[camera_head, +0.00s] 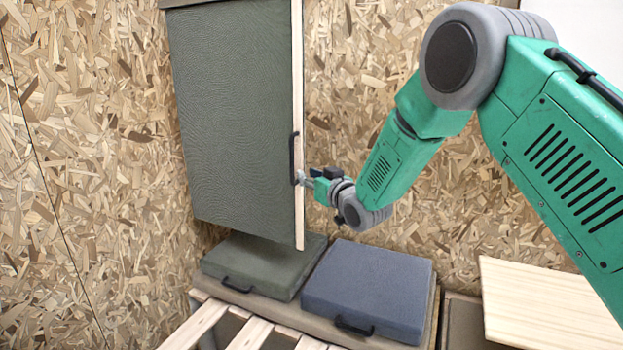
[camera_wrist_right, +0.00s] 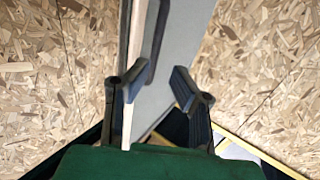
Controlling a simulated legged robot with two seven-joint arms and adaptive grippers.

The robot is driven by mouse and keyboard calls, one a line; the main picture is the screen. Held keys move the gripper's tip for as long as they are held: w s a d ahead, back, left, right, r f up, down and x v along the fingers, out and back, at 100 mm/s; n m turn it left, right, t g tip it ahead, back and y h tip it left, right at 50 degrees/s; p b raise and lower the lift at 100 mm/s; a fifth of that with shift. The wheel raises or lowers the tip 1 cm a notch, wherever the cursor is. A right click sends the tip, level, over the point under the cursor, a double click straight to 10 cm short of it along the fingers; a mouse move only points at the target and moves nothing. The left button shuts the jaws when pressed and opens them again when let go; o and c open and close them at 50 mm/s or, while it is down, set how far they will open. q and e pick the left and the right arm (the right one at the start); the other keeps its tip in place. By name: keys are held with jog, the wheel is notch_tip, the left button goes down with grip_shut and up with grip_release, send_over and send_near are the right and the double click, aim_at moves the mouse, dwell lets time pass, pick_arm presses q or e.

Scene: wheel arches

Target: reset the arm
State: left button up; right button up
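My right arm comes in from the right of the head view, bent, with its right gripper (camera_head: 306,179) close to a black handle (camera_head: 293,158) on a tall green panel (camera_head: 232,110). In the wrist view, the two fingers of the right gripper (camera_wrist_right: 151,82) stand apart with a gap between them. The black handle (camera_wrist_right: 157,42) and the panel (camera_wrist_right: 186,45) show beyond and between the fingers. I see nothing held, but cannot tell whether a finger touches the handle or the panel. My left arm and gripper are not in view.
Below the panel lie a green padded lid (camera_head: 262,262) and a blue-grey padded lid (camera_head: 369,288), each with a black handle. Pale wooden slats (camera_head: 250,333) are at the front. A light board (camera_head: 545,305) stands lower right. Chipboard walls (camera_head: 90,150) close off the back and left.

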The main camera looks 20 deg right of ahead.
jog(key=shift+s, duration=0.7)
jog(key=s+a+f+g, duration=0.1)
jog(key=s+f+g, duration=0.2)
jog(key=s+f, duration=0.5)
jog(key=s+a+f+g+h, duration=0.15)
jog(key=s+f, duration=0.35)
jog(key=f, duration=0.5)
jog(key=s+a+f+g, duration=0.1)
jog(key=s+f+g, duration=0.3)
jog(key=s+f, duration=0.45)
jog(key=s+f+g, duration=0.3)
jog(key=s, duration=0.7)
jog(key=s+f+g, duration=0.2)
jog(key=s+f, duration=0.2)
jog(key=s, duration=0.6)
jog(key=s+f+g, duration=0.3)
jog(key=s+f, duration=0.1)
jog(key=s, duration=0.5)
jog(key=shift+s+a+m+g+h, duration=0.2)
jog(key=shift+s+m+g+h, duration=0.15)
jog(key=shift+s+m, duration=0.05)
